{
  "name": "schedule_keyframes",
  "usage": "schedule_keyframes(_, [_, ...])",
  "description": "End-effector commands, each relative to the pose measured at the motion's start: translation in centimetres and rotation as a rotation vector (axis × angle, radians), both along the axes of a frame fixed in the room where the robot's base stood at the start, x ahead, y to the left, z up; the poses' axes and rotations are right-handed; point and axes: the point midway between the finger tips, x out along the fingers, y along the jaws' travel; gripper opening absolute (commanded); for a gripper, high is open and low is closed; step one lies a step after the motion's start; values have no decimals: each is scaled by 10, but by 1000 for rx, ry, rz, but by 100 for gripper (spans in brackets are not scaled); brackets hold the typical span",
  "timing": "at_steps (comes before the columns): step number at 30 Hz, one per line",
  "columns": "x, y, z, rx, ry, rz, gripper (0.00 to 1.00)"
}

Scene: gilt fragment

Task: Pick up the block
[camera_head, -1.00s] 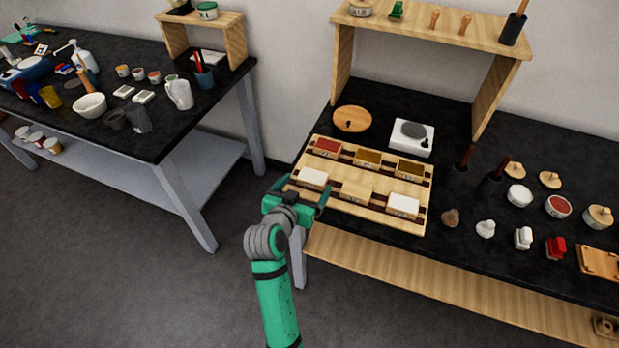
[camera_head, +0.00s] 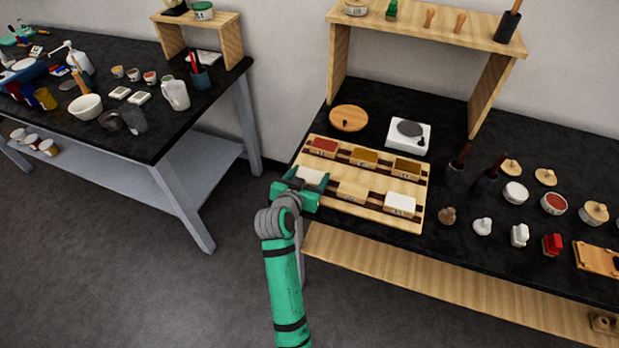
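Several small blocks sit in two rows on a light wooden tray (camera_head: 375,213) with dark strips. In the front row are a white-topped block (camera_head: 311,177) at the left, a tan block (camera_head: 353,191) and a white block (camera_head: 400,204). The back row has a red-topped block (camera_head: 323,147) and two brown-topped blocks (camera_head: 364,157) (camera_head: 407,168). My green gripper (camera_head: 309,181) is at the front-left white-topped block, with a finger toward each side of it. My gripper's body hides the block's near part. Whether the fingers touch it cannot be told.
Behind the tray are a round wooden lid (camera_head: 348,118) and a white scale (camera_head: 408,134). To its right stand brush holders, bowls and small stamps. A wooden shelf (camera_head: 425,25) rises at the back. A second cluttered table (camera_head: 150,145) is at the left.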

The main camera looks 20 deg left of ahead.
Motion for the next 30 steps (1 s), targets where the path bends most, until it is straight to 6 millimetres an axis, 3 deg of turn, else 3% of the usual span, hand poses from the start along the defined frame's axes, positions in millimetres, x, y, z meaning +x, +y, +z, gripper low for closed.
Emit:
schedule_keyframes(11, [0,-1,1,0,-1,-1,44])
schedule_keyframes(17, [2,-4,15,2,-4,-7,44])
schedule_keyframes(21, [2,-4,35,2,-3,-6,44])
schedule_keyframes(30, [-48,-27,96,3,-4,0,44])
